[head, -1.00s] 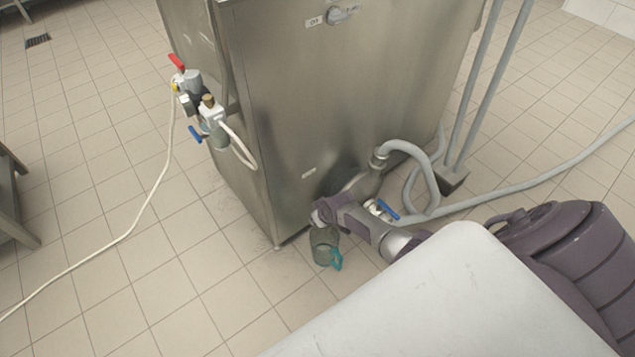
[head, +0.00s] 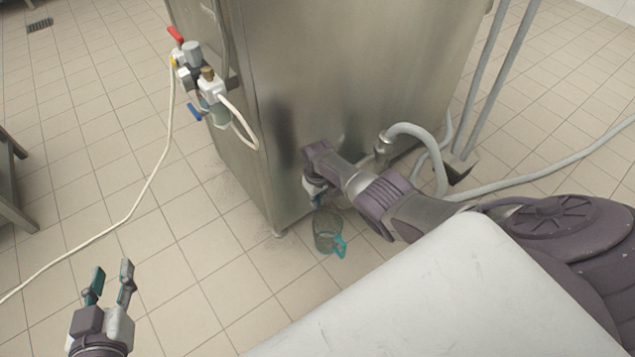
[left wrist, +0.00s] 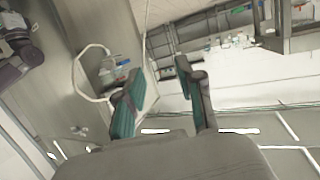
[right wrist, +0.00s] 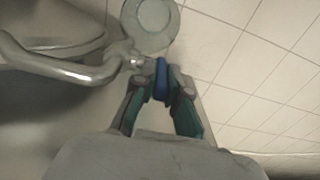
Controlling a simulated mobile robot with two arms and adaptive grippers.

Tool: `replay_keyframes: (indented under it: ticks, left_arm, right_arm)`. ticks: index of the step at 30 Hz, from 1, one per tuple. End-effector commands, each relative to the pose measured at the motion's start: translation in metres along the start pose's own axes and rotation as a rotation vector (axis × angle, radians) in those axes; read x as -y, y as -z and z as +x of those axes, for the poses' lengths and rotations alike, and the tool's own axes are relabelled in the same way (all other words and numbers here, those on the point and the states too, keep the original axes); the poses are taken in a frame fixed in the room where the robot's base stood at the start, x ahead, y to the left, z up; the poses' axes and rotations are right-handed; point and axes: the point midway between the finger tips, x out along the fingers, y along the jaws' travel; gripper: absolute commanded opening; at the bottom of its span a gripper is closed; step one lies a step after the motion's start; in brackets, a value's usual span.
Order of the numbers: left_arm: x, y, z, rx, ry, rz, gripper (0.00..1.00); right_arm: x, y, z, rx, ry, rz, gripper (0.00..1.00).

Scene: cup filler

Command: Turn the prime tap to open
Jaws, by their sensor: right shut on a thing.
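The blue-handled tap (right wrist: 161,78) sits on a bent metal pipe (right wrist: 88,75) in the right wrist view. My right gripper (right wrist: 160,88) is shut on the blue tap handle. In the head view my right gripper (head: 315,192) is low at the steel machine's front corner, above a jug, and my arm hides most of the tap. My left gripper (head: 110,284) is open and empty over the floor at the lower left. Its spread fingers also show in the left wrist view (left wrist: 161,95).
The steel machine (head: 340,75) fills the centre. A clear jug (head: 327,231) with a teal handle stands on the floor. Red (head: 176,35) and blue (head: 195,111) handled valves are on the machine's left side. A grey hose (head: 420,134) runs right. The left floor is mostly clear.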

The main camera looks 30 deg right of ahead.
Motion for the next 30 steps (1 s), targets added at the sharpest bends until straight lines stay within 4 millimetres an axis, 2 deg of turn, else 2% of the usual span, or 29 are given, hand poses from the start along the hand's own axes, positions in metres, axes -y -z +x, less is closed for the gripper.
replay_keyframes:
  ticks: [3, 8, 20, 21, 25, 30]
  left_arm:
    - [-0.002, 0.013, 0.002, -0.080, -0.005, -0.001, 0.38]
    - [-0.004, 0.023, 0.002, -0.136, -0.008, -0.002, 0.38]
    - [-0.004, 0.026, 0.002, -0.150, -0.009, -0.002, 0.38]
    - [-0.004, 0.026, 0.002, -0.150, -0.009, -0.002, 0.38]
    - [-0.004, 0.026, 0.002, -0.149, -0.009, -0.002, 0.38]
    - [-0.004, 0.026, 0.002, -0.149, -0.009, -0.002, 0.38]
  right_arm:
    - [0.000, 0.001, 0.002, 0.018, -0.001, -0.001, 0.00]
    - [0.000, 0.001, 0.001, 0.032, -0.001, -0.001, 0.00]
    - [0.000, 0.001, 0.001, 0.036, 0.000, -0.001, 0.00]
    - [0.000, 0.001, 0.001, 0.036, 0.000, -0.001, 0.14]
    - [0.000, 0.001, 0.001, 0.035, 0.000, 0.000, 0.36]
    - [0.000, 0.001, 0.000, 0.035, 0.000, 0.000, 0.38]
